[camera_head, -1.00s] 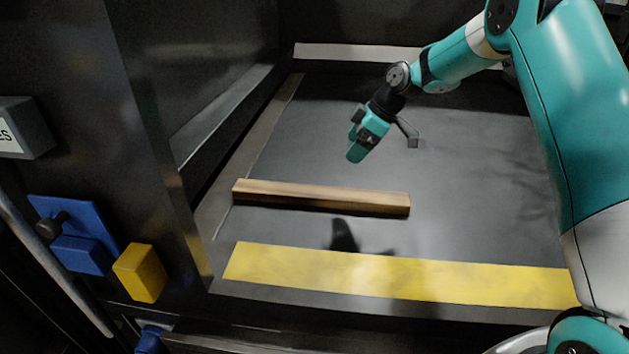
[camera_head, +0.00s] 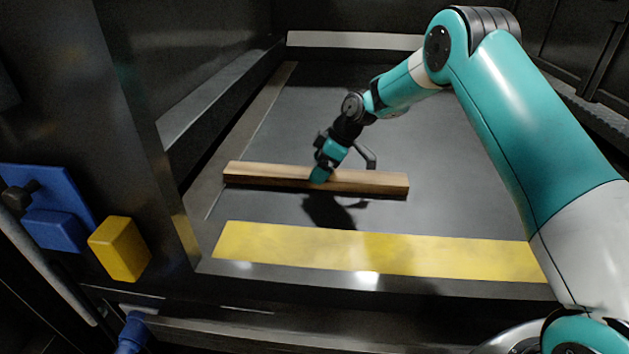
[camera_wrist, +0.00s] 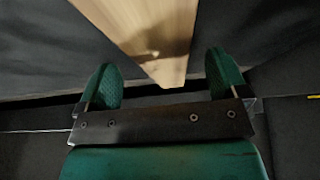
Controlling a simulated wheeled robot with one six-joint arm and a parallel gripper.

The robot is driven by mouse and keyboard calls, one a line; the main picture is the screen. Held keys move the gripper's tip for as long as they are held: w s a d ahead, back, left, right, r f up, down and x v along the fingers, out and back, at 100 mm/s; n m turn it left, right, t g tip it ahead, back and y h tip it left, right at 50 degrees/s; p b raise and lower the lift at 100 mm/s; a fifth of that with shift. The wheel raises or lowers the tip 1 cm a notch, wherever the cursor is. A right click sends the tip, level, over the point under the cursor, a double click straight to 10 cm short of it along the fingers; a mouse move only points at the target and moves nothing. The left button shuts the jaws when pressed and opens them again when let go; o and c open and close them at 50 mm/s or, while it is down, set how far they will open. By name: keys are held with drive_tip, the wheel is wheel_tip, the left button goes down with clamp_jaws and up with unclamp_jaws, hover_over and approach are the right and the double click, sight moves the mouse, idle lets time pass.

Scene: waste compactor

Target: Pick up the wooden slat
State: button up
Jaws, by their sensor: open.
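The wooden slat (camera_head: 260,177) is a long, light brown bar lying flat on the dark floor of the compactor, running left to right in the head view. My gripper (camera_head: 319,178) is at the middle of the slat, and its lower finger overlaps the slat in the picture. In the wrist view the slat (camera_wrist: 150,35) runs from the top down to between the two green fingers of my gripper (camera_wrist: 165,85). The fingers are apart, with a gap on each side of the slat. Contact cannot be told.
A yellow strip (camera_head: 375,252) lies on the floor in front of the slat. A dark wall with a blue fixture (camera_head: 52,225) and a yellow block (camera_head: 120,248) stands at the left. The floor behind the slat is clear.

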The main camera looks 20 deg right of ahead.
drive_tip(key=x, duration=0.3)
drive_tip(key=shift+f+b, duration=0.1)
drive_tip(key=shift+b, duration=0.2)
drive_tip(key=shift+s, duration=0.1)
drive_tip(key=c, duration=1.3)
